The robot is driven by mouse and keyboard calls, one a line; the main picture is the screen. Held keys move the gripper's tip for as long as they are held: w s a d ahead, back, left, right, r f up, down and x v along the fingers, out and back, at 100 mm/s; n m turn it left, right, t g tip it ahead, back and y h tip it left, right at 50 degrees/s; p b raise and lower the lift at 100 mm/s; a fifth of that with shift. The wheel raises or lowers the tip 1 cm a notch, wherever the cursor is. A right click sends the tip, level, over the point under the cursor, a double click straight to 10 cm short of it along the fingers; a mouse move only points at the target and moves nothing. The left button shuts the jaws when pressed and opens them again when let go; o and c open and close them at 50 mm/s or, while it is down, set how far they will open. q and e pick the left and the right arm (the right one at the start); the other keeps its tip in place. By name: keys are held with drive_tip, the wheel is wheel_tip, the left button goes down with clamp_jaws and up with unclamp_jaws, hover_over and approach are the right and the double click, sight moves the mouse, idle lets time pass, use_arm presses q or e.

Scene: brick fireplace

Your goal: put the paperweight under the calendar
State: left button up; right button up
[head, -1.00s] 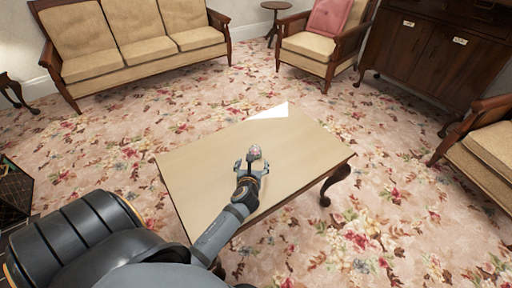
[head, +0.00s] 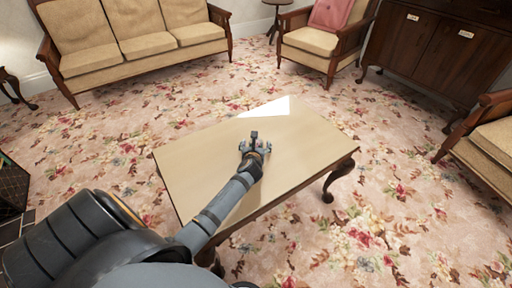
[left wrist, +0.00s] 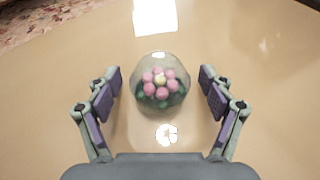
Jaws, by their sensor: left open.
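The paperweight (left wrist: 160,90) is a clear glass dome with a pink flower and green leaves inside. It sits on the wooden table between the spread fingers of my left gripper (left wrist: 160,100), with a gap on each side. In the head view my left gripper (head: 255,147) is over the table's middle and hides the paperweight. A plain white shape, which may be the calendar (head: 268,108), is at the table's far edge; it also shows at the top of the left wrist view (left wrist: 155,18). No print shows on it. My right gripper is out of view.
The table (head: 205,165) is otherwise bare, with free room on both sides of my gripper. A sofa (head: 130,45), an armchair with a pink cushion (head: 328,14), a dark cabinet (head: 425,50) and another chair (head: 490,140) stand around it on flowered carpet.

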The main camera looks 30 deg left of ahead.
use_arm(q)
drive_tip(key=c, duration=1.4)
drive_tip(key=shift+c, duration=0.6)
drive_tip(key=shift+r, duration=0.1)
